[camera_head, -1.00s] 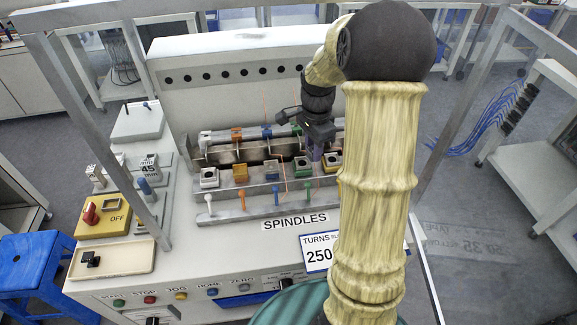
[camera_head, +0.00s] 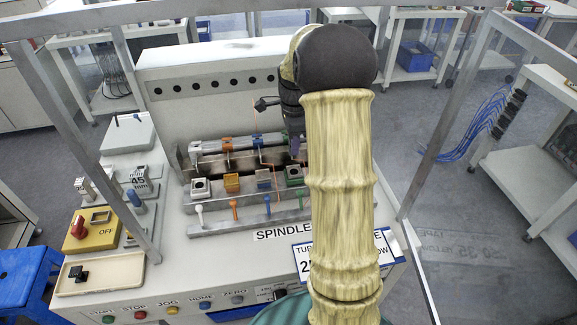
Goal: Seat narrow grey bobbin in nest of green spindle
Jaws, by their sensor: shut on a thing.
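My gripper (camera_head: 297,147) is mostly hidden behind my own arm. Only its dark wrist part and a sliver of purple show, above and behind the right end of the nest row. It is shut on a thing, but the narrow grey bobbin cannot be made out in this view.
A metal rail (camera_head: 210,146) runs behind. A yellow switch box (camera_head: 93,229) and a cream tray (camera_head: 103,287) lie at left.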

